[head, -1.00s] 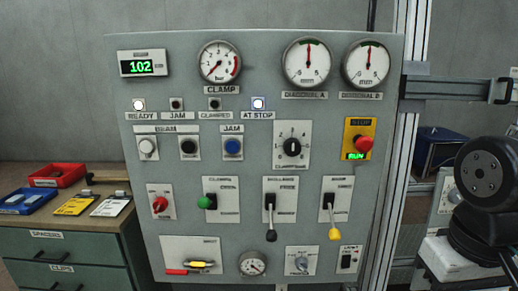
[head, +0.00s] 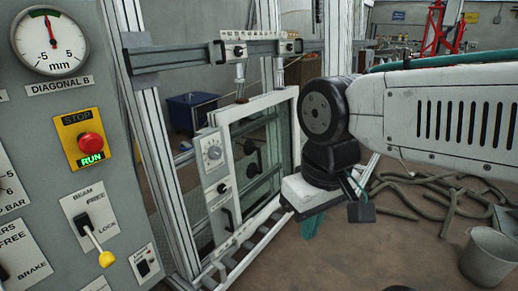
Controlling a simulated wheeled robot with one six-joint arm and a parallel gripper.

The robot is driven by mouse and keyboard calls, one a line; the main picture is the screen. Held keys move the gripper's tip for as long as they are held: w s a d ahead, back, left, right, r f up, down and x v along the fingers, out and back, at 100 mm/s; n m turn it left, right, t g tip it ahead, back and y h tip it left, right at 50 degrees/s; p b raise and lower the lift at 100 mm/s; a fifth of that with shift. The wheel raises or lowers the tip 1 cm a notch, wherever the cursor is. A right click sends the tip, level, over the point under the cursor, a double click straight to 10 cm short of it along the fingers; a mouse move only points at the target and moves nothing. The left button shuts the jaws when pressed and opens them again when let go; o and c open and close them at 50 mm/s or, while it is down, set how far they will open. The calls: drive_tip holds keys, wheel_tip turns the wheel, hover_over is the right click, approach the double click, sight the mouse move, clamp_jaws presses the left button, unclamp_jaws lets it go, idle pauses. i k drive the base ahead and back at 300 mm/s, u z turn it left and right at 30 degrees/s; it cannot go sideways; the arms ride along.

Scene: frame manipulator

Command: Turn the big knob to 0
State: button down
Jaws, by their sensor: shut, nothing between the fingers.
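A white upright panel (head: 217,185) stands at the left side of the window-like frame. It carries a large round grey knob (head: 214,152) with a scale around it; the scale figures and pointer are too small to read. A small black knob (head: 222,188) sits below it, and a dark handle is lower down. My gripper (head: 312,226) hangs below my wrist to the right of the panel, with teal fingertips that look shut and empty. It is apart from the big knob.
A grey control cabinet (head: 40,190) with a red stop button (head: 91,145) and a yellow-tipped lever (head: 106,258) fills the left. Metal posts stand between cabinet and frame. Loose hoses (head: 430,190) and a bucket (head: 490,258) are on the floor at right.

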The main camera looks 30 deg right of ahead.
sight(215, 153)
drive_tip(key=z, duration=0.55)
drive_tip(key=k, duration=0.5)
drive_tip(key=z, duration=1.05)
drive_tip(key=i, duration=0.95)
drive_tip(key=u, duration=0.95)
drive_tip(key=i, duration=0.45)
drive_tip(key=u, duration=0.3)
